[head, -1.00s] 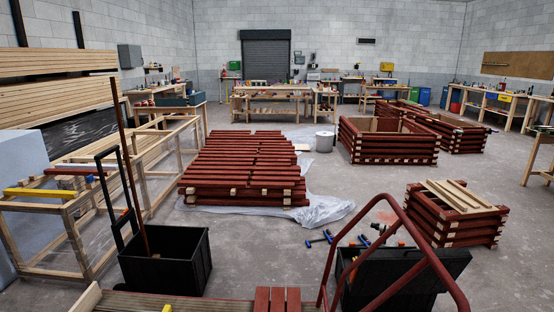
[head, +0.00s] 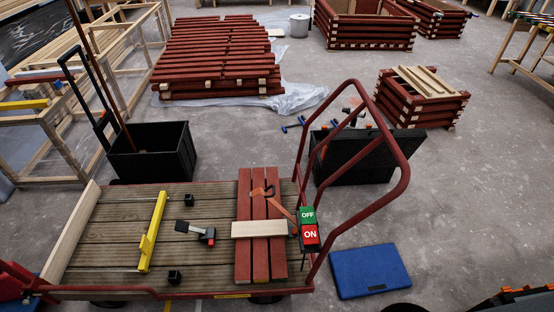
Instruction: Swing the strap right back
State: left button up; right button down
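An orange-brown strap (head: 284,208) shows in the head view at the red battens (head: 244,262) on the cart. It runs from a dark curved piece on the battens down to the right, towards a green and red OFF/ON block (head: 309,228) by the cart's handle. The strap's lower end is hidden near this block. A pale wood piece (head: 258,229) lies across the battens just below the strap. I see neither of my grippers.
The cart's plank deck (head: 105,245) carries a yellow bar (head: 152,232), a small grey and red clamp (head: 197,233) and two small black blocks. The red tube handle (head: 384,210) rises at its right end.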

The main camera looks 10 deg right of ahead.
aim_at(255, 192)
jog(key=i+j+z, duration=0.1)
jog(key=z, duration=0.3)
jog(key=j+z, duration=0.2)
jog(key=z, duration=0.2)
jog(key=i+j+z, duration=0.15)
jog(key=j, duration=0.3)
jog(key=j+z, duration=0.2)
jog(key=j, duration=0.75)
jog(key=i+j, duration=0.15)
jog(key=j, duration=0.3)
